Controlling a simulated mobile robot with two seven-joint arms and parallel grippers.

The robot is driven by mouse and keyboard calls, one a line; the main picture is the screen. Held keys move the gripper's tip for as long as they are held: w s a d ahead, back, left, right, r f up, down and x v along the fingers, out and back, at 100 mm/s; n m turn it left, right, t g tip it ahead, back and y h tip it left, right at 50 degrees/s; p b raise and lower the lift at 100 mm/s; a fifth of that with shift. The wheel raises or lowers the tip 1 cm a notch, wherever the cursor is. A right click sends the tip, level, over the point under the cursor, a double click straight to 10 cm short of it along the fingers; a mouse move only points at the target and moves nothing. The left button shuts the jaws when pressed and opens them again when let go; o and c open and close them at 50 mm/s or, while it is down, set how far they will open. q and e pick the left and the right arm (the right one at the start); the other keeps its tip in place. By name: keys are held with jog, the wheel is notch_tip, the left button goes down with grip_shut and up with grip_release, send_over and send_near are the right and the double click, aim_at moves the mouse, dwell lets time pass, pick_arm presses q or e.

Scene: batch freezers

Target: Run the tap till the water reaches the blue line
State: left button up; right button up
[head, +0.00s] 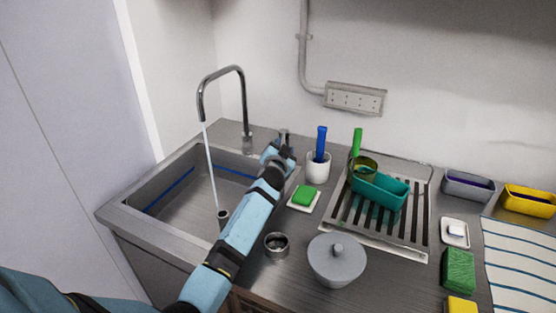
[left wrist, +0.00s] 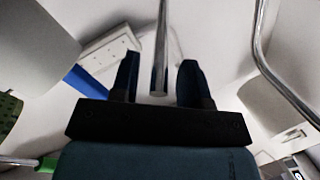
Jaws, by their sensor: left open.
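The chrome tap (head: 243,100) arches over the left part of the steel sink (head: 130,217). A pale stream of water (head: 211,170) runs from its spout into the sink. The blue line (head: 170,190) runs along the inner sink walls and shows on the left and back sides. I cannot make out the water surface clearly; my arm hides the sink's right part. My left gripper (head: 281,148) is beside the tap's base. In the left wrist view its open fingers (left wrist: 160,82) stand either side of an upright chrome rod (left wrist: 162,45), seemingly the tap lever. My right gripper is not in view.
Right of my gripper stand a white cup (head: 317,170) with a blue-handled tool and a green sponge (head: 304,195) on a dish. A drainer (head: 415,225), a grey lid (head: 336,262) and a small metal ring (head: 276,244) crowd the counter.

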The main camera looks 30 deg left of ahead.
pick_arm(q)
jog(key=v, duration=1.2)
jog(key=shift+s, duration=0.25)
jog(key=shift+c, duration=0.4)
